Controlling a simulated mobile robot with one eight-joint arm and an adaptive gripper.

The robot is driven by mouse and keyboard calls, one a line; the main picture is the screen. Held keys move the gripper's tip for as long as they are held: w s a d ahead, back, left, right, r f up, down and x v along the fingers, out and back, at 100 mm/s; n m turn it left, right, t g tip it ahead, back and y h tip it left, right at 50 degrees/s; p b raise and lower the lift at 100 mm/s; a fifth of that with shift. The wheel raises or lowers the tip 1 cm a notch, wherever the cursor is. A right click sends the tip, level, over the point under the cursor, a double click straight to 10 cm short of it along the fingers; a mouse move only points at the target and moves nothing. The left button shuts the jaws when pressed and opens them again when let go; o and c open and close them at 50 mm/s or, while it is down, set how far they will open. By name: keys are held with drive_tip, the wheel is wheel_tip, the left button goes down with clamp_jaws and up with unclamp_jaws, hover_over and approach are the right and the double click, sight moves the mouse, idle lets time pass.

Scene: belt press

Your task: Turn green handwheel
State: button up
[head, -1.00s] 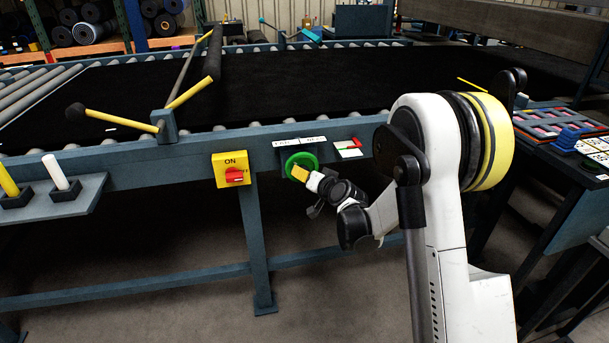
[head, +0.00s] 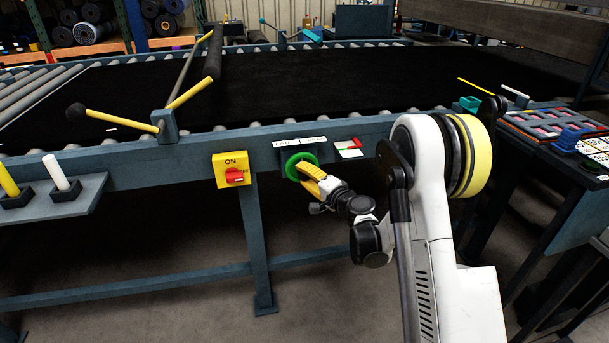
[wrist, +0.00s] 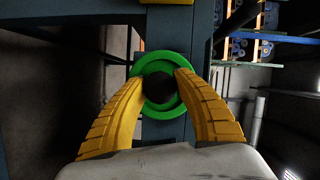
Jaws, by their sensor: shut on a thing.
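The green handwheel (head: 294,160) is a ring on the front rail of the belt table, below a white label strip. It also shows in the wrist view (wrist: 150,58), with a dark hub (wrist: 158,88) in its middle. My gripper (head: 305,167) reaches it from the lower right. In the wrist view my gripper's two yellow fingers (wrist: 160,78) lie on the left and right sides of the wheel, with the tips at its rim. The gripper is shut on the wheel. The fingers cover parts of the rim's sides.
A yellow switch box (head: 230,170) with a red knob is left of the wheel. A table leg (head: 259,245) stands below. A shelf (head: 60,205) with yellow and white handles juts out at left.

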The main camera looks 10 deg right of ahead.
idle(0.4)
drive_tip(key=o, duration=1.2)
drive_tip(key=shift+c, duration=0.2)
drive_tip(key=v, duration=0.7)
drive_tip(key=shift+s+d, duration=0.1)
drive_tip(key=shift+s, duration=0.1)
